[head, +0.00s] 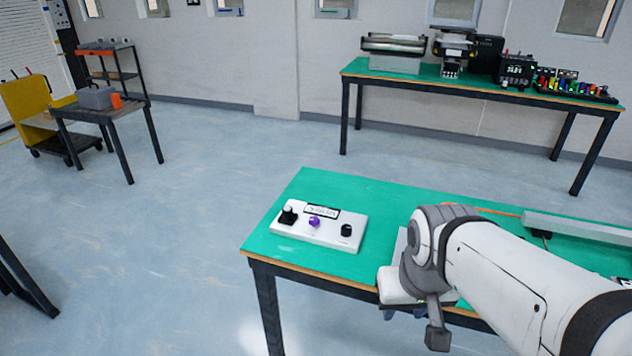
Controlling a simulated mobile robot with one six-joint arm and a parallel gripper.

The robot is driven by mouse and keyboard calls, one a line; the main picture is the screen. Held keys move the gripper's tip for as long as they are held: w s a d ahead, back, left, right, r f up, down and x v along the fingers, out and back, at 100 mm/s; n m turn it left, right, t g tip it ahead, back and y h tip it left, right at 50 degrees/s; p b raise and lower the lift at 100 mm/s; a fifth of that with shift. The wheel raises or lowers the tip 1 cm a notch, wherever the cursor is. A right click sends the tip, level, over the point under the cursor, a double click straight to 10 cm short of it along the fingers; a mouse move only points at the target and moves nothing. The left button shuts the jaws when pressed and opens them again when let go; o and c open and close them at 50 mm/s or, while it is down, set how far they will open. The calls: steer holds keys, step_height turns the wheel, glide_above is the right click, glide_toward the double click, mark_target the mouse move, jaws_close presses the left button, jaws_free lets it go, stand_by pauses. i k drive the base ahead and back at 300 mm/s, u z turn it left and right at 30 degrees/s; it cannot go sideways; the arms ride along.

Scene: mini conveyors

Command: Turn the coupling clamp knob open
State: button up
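A white control box (322,236) lies on the near green table. It bears a larger black knob (287,216) at its left, a purple knob (314,222) in the middle and a small black knob (346,230) at its right. A small label stands behind the purple knob, its text too small to read. I cannot tell which is the coupling clamp knob. My gripper (403,314) is at the table's front edge, right of the box and apart from it. Its small dark tips show low under my wrist; their opening is unclear.
The near green table (350,192) is bare behind the box. A grey conveyor rail (578,228) lies at its right, partly behind my arm. A far table (480,88) holds several machines. A yellow cart (35,100) and a side table (95,112) stand at left. Open floor lies between.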

mark_target(313, 220)
steer(key=u, duration=0.05)
steer(key=i, duration=1)
steer(key=z, duration=0.05)
